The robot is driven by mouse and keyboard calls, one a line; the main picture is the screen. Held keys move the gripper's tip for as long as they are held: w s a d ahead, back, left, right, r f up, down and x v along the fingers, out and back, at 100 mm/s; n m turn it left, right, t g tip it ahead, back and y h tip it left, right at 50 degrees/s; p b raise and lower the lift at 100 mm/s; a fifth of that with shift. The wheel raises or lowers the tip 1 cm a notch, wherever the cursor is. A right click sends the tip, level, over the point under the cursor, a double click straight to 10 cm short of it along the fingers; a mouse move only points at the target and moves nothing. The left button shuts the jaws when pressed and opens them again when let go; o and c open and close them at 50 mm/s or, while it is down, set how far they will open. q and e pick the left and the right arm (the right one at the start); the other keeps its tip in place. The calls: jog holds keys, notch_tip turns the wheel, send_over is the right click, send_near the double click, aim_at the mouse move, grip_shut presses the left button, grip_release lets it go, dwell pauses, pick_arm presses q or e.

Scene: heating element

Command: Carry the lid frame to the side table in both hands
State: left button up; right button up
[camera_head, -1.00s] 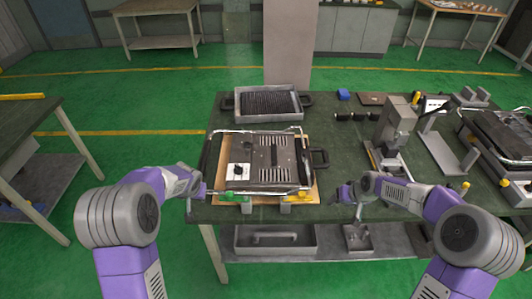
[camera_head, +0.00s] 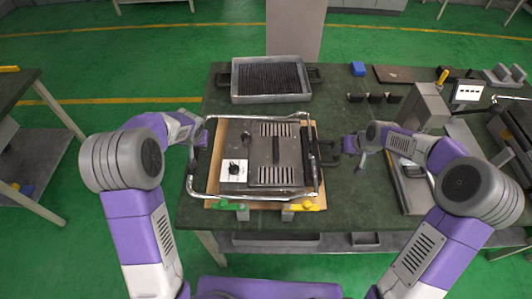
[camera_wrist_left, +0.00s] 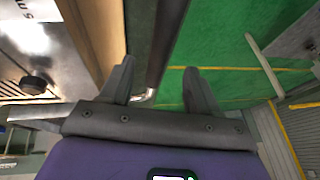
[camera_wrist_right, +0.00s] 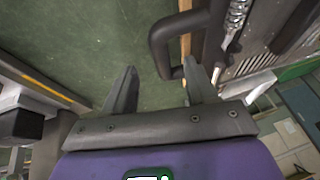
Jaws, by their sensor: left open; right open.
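The lid frame (camera_head: 260,196), a chrome tube frame with dark side bars, lies around a flat heating unit (camera_head: 233,172) on the workbench. My left gripper (camera_head: 198,134) is at the frame's left side, open. In the left wrist view the dark side bar (camera_wrist_left: 160,45) and a chrome bend (camera_wrist_left: 145,97) show between and beyond the open fingers (camera_wrist_left: 162,78). My right gripper (camera_head: 350,145) is open at the right side, near a black loop handle (camera_head: 328,152). In the right wrist view this handle (camera_wrist_right: 165,40) lies beyond the open fingers (camera_wrist_right: 160,82); contact cannot be told.
A grey tray with a ribbed black insert (camera_head: 268,92) stands behind the unit. A press-like device (camera_head: 428,108) and small parts stand at the right. A dark-topped table (camera_head: 22,92) stands at the left, across a strip of green floor. A pale column (camera_head: 294,30) rises behind.

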pick_arm(q)
jog(key=shift+x, duration=3.85)
pick_arm(e)
jog(key=shift+x, duration=3.85)
pick_arm(q)
jog(key=shift+r, duration=0.1)
jog(key=shift+c, duration=0.4)
pick_arm(e)
jog(key=shift+c, duration=0.5)
pick_arm(q)
grip_shut()
pick_arm(e)
grip_shut()
pick_arm(q)
jog(key=shift+d, duration=0.1)
jog(key=shift+w+r, duration=0.2)
jog(key=shift+w, duration=0.05)
pick_arm(e)
jog(key=shift+w+r, duration=0.25)
jog(key=shift+r, duration=0.05)
